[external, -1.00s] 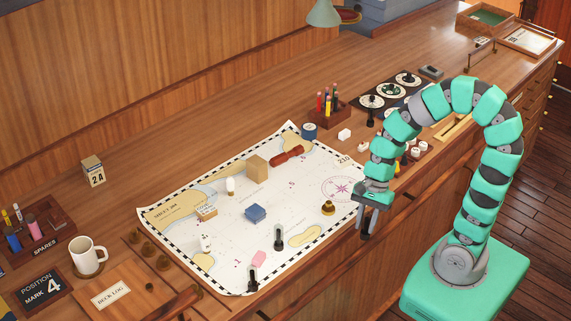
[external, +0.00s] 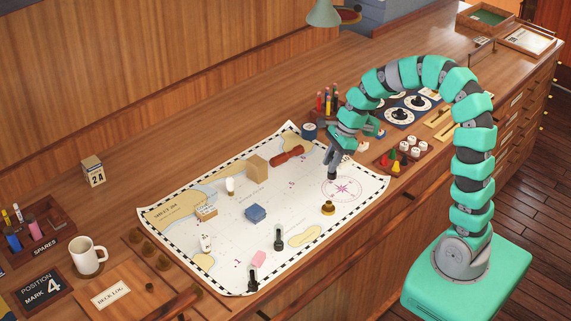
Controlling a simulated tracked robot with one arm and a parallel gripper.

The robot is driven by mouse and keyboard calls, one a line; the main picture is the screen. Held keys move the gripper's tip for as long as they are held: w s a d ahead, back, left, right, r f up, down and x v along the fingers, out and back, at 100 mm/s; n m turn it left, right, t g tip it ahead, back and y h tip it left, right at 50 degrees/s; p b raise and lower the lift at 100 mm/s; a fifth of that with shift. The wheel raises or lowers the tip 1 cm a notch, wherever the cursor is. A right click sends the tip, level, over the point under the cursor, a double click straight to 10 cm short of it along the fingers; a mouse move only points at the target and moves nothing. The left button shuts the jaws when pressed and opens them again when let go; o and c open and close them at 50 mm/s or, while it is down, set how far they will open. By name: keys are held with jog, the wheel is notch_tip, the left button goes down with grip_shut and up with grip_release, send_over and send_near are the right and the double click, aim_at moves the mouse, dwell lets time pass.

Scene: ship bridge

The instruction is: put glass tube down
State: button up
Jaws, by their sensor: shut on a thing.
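My gripper (external: 332,172) is above the right part of the chart (external: 185,252), just left of the pink compass rose. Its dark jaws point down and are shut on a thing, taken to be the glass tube. The tube itself is too small or clear to make out between the jaws. I cannot tell whether it touches the chart.
On the chart lie a dark red object (external: 287,156), a tan block (external: 257,167), a blue block (external: 255,214), a brass piece (external: 328,208) and a black upright piece (external: 278,238). A mug (external: 88,257) stands far left. Bare chart shows around the compass rose.

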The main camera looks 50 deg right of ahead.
jog(key=w+d+m+t+p, duration=0.1)
jog(key=w+d+m, duration=0.3)
jog(key=w+d, duration=0.45)
jog(key=m+t+h+p, duration=0.1)
jog(key=m+h+p, duration=0.1)
jog(key=m+p, duration=0.15)
send_over(308, 126)
jog(key=shift+a+f+p, duration=0.1)
jog(key=shift+f+p, duration=0.4)
jog(key=shift+f, duration=1.75)
jog(key=shift+s+n, duration=0.1)
jog(key=shift+n, duration=0.15)
jog(key=o, duration=1)
